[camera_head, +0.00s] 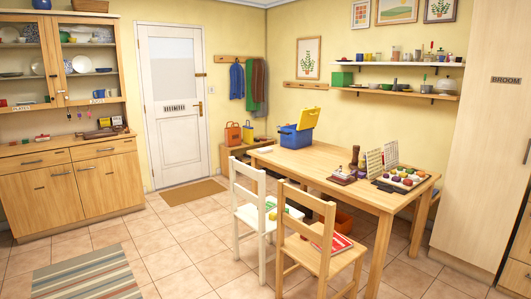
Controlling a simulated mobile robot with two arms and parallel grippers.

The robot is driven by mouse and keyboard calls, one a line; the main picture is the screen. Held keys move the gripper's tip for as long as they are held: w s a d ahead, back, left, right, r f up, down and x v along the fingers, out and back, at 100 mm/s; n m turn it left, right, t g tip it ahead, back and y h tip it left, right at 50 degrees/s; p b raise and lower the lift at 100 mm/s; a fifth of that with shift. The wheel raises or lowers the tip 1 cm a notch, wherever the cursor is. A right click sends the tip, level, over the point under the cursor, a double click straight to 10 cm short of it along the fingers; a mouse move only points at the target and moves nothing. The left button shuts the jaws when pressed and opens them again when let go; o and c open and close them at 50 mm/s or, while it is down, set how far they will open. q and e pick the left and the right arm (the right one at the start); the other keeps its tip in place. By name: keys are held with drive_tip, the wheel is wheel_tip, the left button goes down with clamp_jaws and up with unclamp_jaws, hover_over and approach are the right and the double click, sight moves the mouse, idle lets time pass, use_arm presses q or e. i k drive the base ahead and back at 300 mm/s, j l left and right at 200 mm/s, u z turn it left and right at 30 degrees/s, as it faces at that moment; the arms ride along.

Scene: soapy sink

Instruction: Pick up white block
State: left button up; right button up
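A small white item (265,150) lies on the left end of the wooden table (312,172), left of the blue box. It is too small for me to tell whether it is a white block. I can make out no other clear white block in the head view. Neither of my grippers shows in this view.
On the table stand a blue box (296,138) with a yellow lid and a tray of coloured pieces (404,177). A white chair (249,213) and a wooden chair (303,247) stand at its near side. The tiled floor (190,238) in front is open.

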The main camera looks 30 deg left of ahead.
sight(265, 150)
drive_tip(key=i+j+u, duration=0.3)
drive_tip(key=j+u, duration=0.15)
drive_tip(key=i+j+u, duration=0.35)
drive_tip(key=u, duration=0.15)
drive_tip(key=i+j+u, duration=0.45)
drive_tip(key=i+u, duration=0.35)
drive_tip(key=u, duration=0.15)
drive_tip(key=i+u, duration=0.4)
drive_tip(key=i, duration=1.55)
drive_tip(key=i+l+z, duration=0.15)
drive_tip(key=i+z, duration=0.15)
drive_tip(key=i, duration=0.25)
drive_tip(key=i+z, duration=0.3)
drive_tip(key=i, duration=0.25)
drive_tip(key=i+j+z, duration=0.1)
drive_tip(key=i+z, duration=0.2)
drive_tip(key=i, duration=0.25)
drive_tip(key=i+j+z, duration=0.3)
drive_tip(key=i, duration=0.2)
drive_tip(key=i+z, duration=0.8)
drive_tip(key=i+j+z, duration=0.15)
drive_tip(key=z, duration=0.25)
drive_tip(key=i+j+z, duration=0.35)
